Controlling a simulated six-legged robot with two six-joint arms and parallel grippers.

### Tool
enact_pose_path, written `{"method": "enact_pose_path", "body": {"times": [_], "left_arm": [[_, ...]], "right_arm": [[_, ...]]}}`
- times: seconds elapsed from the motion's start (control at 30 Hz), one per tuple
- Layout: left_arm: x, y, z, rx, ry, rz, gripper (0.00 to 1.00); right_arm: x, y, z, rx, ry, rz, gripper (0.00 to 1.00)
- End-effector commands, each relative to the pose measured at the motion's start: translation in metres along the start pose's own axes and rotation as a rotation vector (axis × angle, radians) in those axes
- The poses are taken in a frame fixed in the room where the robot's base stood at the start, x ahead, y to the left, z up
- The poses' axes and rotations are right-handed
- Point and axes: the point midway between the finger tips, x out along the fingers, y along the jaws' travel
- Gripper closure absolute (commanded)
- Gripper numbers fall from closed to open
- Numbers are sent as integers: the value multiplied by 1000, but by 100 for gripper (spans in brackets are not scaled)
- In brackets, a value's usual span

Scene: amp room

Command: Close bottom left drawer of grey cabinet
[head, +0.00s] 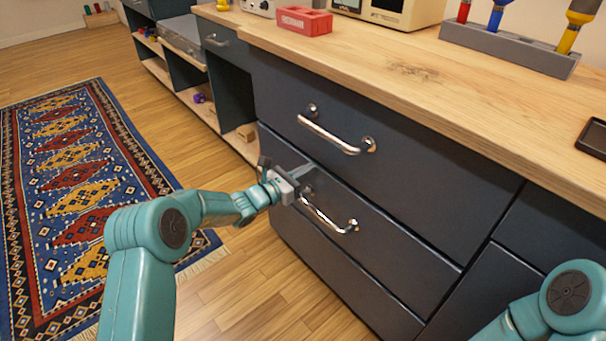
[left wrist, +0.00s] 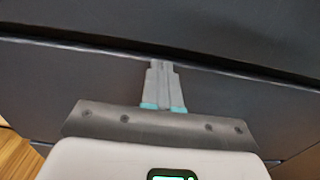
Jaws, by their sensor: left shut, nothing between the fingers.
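The grey cabinet has dark fronts under a wooden top. Its upper left drawer (head: 390,165) has a silver handle (head: 335,132) and looks flush. Below it is a lower drawer front (head: 395,255) with a silver handle (head: 328,215); whether it stands slightly out is hard to tell. My left gripper (head: 302,172) is shut and empty, at the left upper part of this lower front, just above and left of its handle. In the left wrist view its closed fingers (left wrist: 162,82) point at the dark front, tips near a dark horizontal gap. Contact cannot be told. My right gripper is out of view.
A plain lower panel (head: 330,270) lies beneath the handled front. Open shelves (head: 225,120) stand to the left. A patterned rug (head: 75,190) lies on the wooden floor, with bare floor before the cabinet. The countertop (head: 420,75) holds a red box (head: 303,21) and a tool rack (head: 510,48).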

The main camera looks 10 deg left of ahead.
Motion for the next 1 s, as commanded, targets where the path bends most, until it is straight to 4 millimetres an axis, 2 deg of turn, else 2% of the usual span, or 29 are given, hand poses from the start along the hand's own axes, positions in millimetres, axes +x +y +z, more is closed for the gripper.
{"method": "enact_pose_path", "body": {"times": [0.67,1.0], "left_arm": [[4,0,2,0,-2,2,100],[-14,8,2,0,-2,-2,100]], "right_arm": [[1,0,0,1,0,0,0],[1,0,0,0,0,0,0]]}}
